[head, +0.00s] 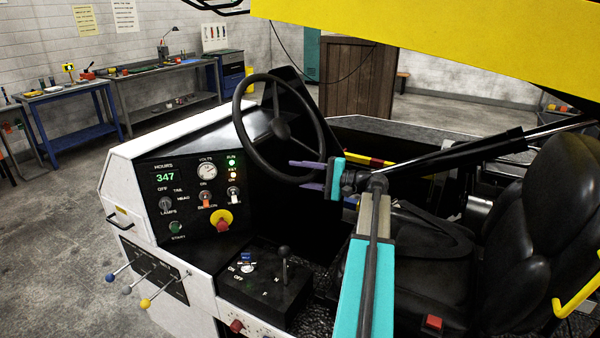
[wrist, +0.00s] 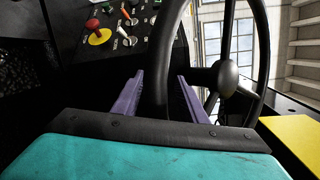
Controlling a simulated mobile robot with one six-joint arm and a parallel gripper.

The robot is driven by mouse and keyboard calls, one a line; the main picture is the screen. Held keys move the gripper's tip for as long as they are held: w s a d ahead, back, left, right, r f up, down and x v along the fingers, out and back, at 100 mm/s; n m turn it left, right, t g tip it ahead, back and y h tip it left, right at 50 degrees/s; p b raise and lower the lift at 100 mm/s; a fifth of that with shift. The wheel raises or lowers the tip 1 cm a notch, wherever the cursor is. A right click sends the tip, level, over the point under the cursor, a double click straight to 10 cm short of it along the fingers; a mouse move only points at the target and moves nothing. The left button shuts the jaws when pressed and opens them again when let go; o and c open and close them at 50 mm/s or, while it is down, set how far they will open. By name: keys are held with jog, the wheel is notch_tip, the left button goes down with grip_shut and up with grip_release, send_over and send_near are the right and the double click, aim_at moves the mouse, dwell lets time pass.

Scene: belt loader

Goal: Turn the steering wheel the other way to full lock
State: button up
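The black steering wheel (head: 280,128) stands tilted on its column beside the white control console, with a round hub and spokes. It also shows in the wrist view, with its hub (wrist: 222,78) right of centre. My gripper (head: 297,175) is at the lower right part of the rim, its purple fingers pointing left. In the wrist view my gripper (wrist: 160,76) is open, with one finger on each side of the rim. A gap shows between the rim and the left finger; the right finger is closer, and I cannot tell whether it touches.
The control panel (head: 202,191) with gauge, switches and red stop knob lies left of the wheel. Below it is a black lever box (head: 265,297). A black seat (head: 553,210) is at right, and a yellow beam (head: 450,35) hangs overhead.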

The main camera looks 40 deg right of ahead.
jog(key=b+v, duration=0.4)
jog(key=v, duration=0.9)
jog(key=shift+s, duration=0.35)
jog(key=shift+d, duration=0.15)
